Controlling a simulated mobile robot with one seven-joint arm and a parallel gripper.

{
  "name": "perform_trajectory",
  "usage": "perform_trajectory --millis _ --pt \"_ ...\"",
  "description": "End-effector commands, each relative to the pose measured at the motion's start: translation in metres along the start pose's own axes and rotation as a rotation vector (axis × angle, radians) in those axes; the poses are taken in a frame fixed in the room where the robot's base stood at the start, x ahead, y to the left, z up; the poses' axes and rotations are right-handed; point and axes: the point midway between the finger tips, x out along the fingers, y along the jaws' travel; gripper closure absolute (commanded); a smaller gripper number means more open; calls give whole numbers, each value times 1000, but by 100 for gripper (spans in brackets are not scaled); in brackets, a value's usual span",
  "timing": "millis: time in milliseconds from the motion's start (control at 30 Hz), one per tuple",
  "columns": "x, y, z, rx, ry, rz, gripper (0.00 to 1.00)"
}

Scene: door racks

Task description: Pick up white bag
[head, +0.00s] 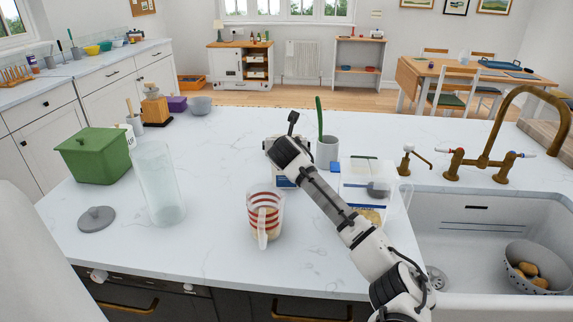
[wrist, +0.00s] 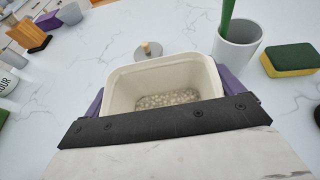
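The white bag (wrist: 165,75) stands upright with an open top in the wrist view. Pale grains show inside it. In the head view the bag (head: 283,182), with a blue patch low on its front, is mostly hidden by my arm. My gripper (wrist: 165,95) has purple fingers spread wide, one on each side of the bag. No clear gap shows between fingers and bag, but I cannot tell whether they press on it. In the head view my gripper (head: 284,156) is over the bag, and its fingers are hidden.
A grey cup (head: 327,152) with a green utensil is close to the right. A striped measuring cup (head: 265,215) stands in front. A clear pitcher (head: 352,180) and the sink (head: 485,240) are to the right. A green-yellow sponge (wrist: 290,60) is near.

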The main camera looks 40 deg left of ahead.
Motion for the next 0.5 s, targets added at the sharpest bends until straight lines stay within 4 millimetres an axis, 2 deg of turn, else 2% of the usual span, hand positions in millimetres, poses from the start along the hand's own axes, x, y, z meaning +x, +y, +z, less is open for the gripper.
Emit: perform_trajectory --millis 67,400,433,500 --pt "0 0 0 0 0 0 18" --pt "0 0 0 0 0 0 63" --pt "0 0 0 0 0 0 66" --pt "-1 0 2 0 -3 0 66"
